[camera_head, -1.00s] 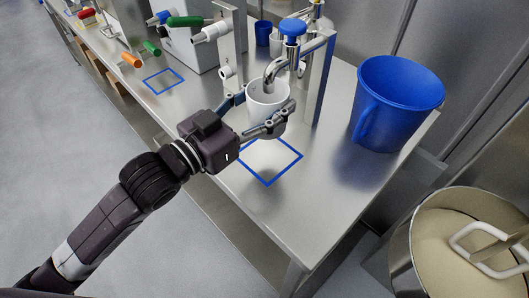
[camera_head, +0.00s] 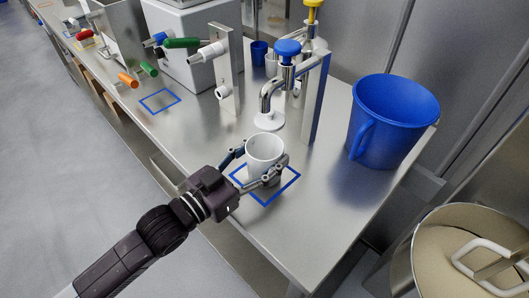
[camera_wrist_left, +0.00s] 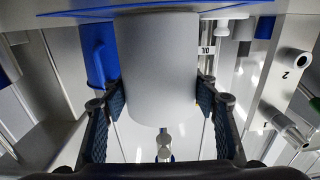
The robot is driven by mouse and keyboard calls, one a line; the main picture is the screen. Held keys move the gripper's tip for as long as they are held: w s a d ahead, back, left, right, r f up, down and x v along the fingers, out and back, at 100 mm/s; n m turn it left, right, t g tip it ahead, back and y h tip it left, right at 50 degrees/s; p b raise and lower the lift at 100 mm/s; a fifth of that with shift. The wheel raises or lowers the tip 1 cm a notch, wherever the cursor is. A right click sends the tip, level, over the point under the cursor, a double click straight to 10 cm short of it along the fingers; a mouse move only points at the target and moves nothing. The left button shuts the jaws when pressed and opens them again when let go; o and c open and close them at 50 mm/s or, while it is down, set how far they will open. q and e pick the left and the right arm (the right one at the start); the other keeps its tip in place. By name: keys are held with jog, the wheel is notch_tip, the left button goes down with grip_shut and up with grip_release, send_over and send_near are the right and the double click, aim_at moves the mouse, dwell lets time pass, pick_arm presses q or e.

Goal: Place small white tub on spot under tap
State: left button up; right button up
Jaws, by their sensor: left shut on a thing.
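The small white tub (camera_head: 265,147) is upright between the fingers of my left gripper (camera_head: 262,172), which is shut on its sides. The tub is at the blue square outline (camera_head: 285,190) on the steel table; I cannot tell whether it touches the table. In the left wrist view the tub (camera_wrist_left: 158,70) fills the middle between both finger pads. My right gripper is not in view.
A large blue jug (camera_head: 393,118) stands on the table at the right. A yellow-topped tap (camera_head: 312,14) and a small blue cup (camera_head: 259,50) are behind. A second blue outline (camera_head: 160,101) lies empty at the left. A steel pot (camera_head: 470,250) stands at the lower right.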

pick_arm(q)
jog(key=shift+f, duration=0.15)
jog(key=o, duration=1)
jog(key=shift+s+a, duration=0.1)
jog(key=b+v, duration=0.1)
jog(key=v, duration=0.9)
jog(key=shift+b, duration=0.3)
jog(key=shift+v, duration=0.85)
jog(key=shift+r, duration=0.25)
